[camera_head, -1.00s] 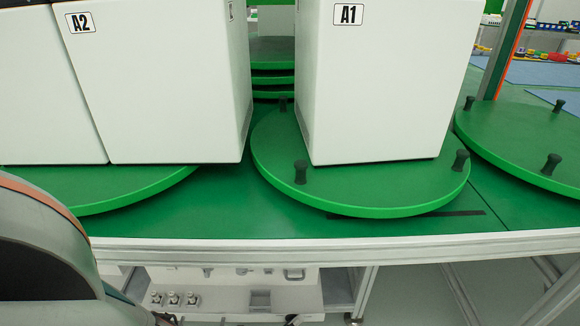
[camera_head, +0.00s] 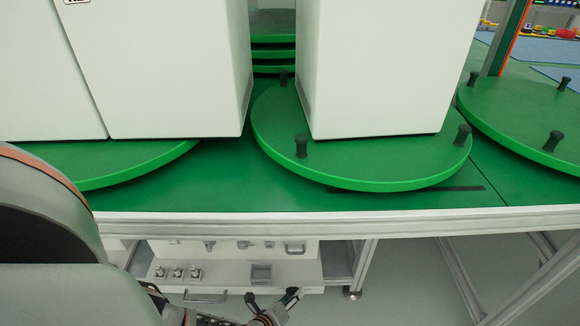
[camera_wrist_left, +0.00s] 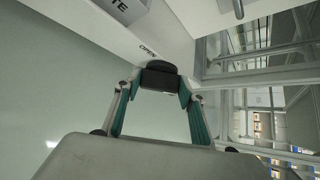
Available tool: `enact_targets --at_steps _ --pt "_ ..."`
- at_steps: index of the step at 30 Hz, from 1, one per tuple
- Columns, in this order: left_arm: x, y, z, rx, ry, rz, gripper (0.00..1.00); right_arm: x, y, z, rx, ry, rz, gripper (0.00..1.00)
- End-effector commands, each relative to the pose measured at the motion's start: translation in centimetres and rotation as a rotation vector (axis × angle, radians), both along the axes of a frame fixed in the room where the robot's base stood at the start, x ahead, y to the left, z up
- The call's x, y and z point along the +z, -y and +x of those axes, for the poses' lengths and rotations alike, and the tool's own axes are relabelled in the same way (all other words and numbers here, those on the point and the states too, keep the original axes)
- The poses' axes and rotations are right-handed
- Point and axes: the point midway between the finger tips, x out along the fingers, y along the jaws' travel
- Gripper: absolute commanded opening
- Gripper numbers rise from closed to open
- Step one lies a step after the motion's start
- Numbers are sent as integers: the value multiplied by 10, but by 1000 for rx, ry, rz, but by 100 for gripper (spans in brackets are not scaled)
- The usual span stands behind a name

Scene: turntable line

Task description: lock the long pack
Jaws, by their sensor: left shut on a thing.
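My left gripper (camera_head: 271,303) shows at the bottom of the head view, in front of and below the table's front edge. In the left wrist view its two teal fingers (camera_wrist_left: 160,82) are closed on a dark rounded knob (camera_wrist_left: 160,66). The knob is beside a white panel (camera_wrist_left: 120,42) marked "OPEN". A second label ending in "TE" is partly cut off at the top. I cannot tell which thing in view is the long pack. My right gripper is in neither view.
Tall white boxes stand on green turntables (camera_head: 360,170) with dark pegs. The white table edge (camera_head: 330,225) runs across. Below it are a white housing (camera_head: 225,250) with handles and a shelf with small fittings.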

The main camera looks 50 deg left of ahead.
Motion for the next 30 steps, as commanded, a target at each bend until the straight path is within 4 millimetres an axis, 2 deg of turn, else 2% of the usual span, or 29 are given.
enact_targets --at_steps 6,15,30 --pt "9 2 7 4 -94 84 19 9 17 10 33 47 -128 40" --pt "9 5 9 6 -284 244 19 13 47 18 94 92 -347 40" --pt "2 6 5 -1 -526 448 19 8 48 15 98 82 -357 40"
